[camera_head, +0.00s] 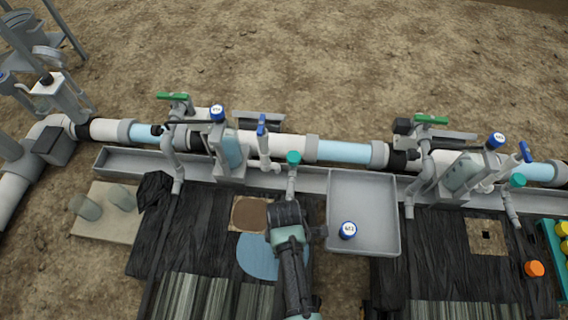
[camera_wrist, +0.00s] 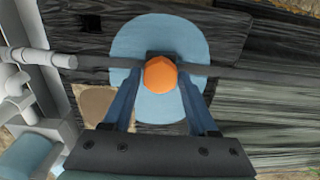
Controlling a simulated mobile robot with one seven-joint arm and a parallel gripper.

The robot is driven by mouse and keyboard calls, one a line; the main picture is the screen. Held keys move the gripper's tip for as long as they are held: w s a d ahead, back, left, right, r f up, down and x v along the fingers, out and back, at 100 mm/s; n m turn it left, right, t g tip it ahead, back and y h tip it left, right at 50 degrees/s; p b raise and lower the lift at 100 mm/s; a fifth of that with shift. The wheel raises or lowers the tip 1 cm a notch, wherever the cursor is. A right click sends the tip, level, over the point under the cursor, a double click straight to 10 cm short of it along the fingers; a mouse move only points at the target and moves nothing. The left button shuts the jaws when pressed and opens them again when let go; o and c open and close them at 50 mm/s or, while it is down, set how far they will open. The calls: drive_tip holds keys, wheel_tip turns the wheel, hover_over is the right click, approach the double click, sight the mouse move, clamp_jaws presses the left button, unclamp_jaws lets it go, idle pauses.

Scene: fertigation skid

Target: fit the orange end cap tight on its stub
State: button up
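The orange end cap (camera_wrist: 160,73) shows in the wrist view between the two blue fingers of my gripper (camera_wrist: 160,76). The fingers close in on both of its sides and appear to hold it. A dark bar (camera_wrist: 105,64) runs across behind the cap to a light grey fitting (camera_wrist: 62,60); whether the cap touches it, or which part is the stub, I cannot tell. In the head view, my gripper (camera_head: 287,218) is over the mat below the teal-handled valve (camera_head: 293,158); its fingers and the cap are hidden there.
A blue disc (camera_head: 258,262) lies on the black mat under my gripper. The white and blue pipeline (camera_head: 345,152) runs behind. Another orange piece (camera_head: 534,268) lies far right.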

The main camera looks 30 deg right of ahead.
drive_tip(key=shift+f, duration=0.35)
idle(0.7)
drive_tip(key=c, duration=0.6)
drive_tip(key=shift+o, duration=0.2)
drive_tip(key=shift+r+m+p, duration=0.1)
drive_tip(key=shift+m+p, duration=0.45)
drive_tip(key=shift+m, duration=0.45)
drive_tip(key=shift+f+m, duration=0.2)
drive_tip(key=shift+m, duration=0.6)
drive_tip(key=o, duration=0.4)
drive_tip(key=shift+c, duration=0.2)
clamp_jaws()
drive_tip(key=shift+r+m+p, duration=0.2)
drive_tip(key=shift+m+p, duration=0.6)
drive_tip(key=shift+m, duration=0.4)
drive_tip(key=m, duration=0.3)
drive_tip(key=shift+f+p, duration=0.15)
drive_tip(key=shift+p, duration=0.15)
